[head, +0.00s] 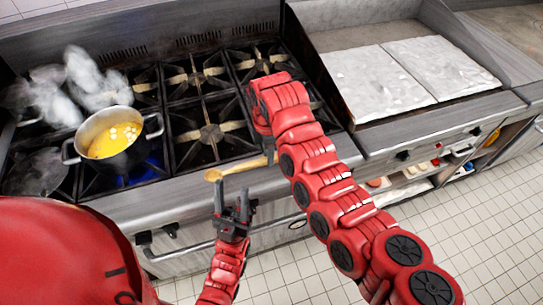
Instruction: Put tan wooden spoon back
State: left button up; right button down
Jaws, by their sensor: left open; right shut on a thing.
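A tan wooden spoon (240,167) is held level above the front edge of the stove, its bowl end pointing left. My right gripper (270,152) is shut on the spoon's handle at its right end; the gripper is mostly hidden behind my red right arm. My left gripper (231,191) is open and empty, fingers pointing up, just below the spoon in the picture. I cannot tell whether it touches the spoon.
A pot (113,146) of yellow liquid with pale pieces stands on a lit burner at the left, with steam around it. The other visible burners (211,134) are empty. A flat griddle (375,82) is at the right. Open shelves (410,178) below it hold small items.

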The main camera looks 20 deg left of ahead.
jog(key=shift+w+d, duration=0.2)
jog(key=shift+w, duration=0.3)
notch_tip(320, 180, down, 3)
jog(key=p, duration=0.2)
jog(key=shift+d+p, duration=0.1)
jog(key=shift+p, duration=0.2)
jog(key=shift+f, duration=0.25)
jog(key=c, duration=0.7)
grip_release()
jog(key=shift+o, duration=0.2)
